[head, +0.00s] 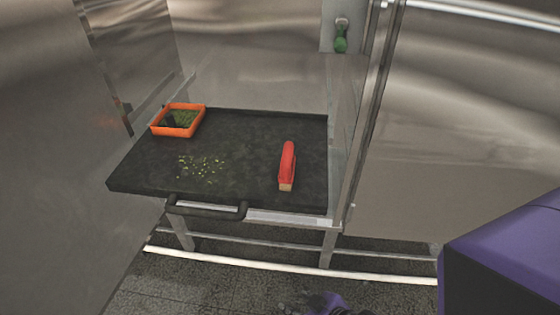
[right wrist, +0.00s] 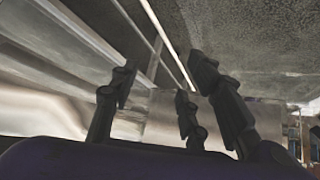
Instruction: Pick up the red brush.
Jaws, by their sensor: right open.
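The red brush (head: 287,163) lies on the right part of a dark tray-like table top (head: 240,150) in the head view. Its pale bristle end points to the near edge. My right gripper (head: 305,304) shows only partly at the bottom edge of the head view, low and well short of the table, apart from the brush. In the right wrist view my right gripper (right wrist: 165,82) has its dark fingers spread, with nothing between them. The brush cannot be made out in the right wrist view. My left gripper is not in view.
An orange bin (head: 178,120) with green contents sits at the table's back left. Yellow-green crumbs (head: 200,167) lie scattered left of the brush. A dark handle (head: 207,208) runs along the front edge. Metal walls stand left and behind; a metal panel (head: 460,120) stands right.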

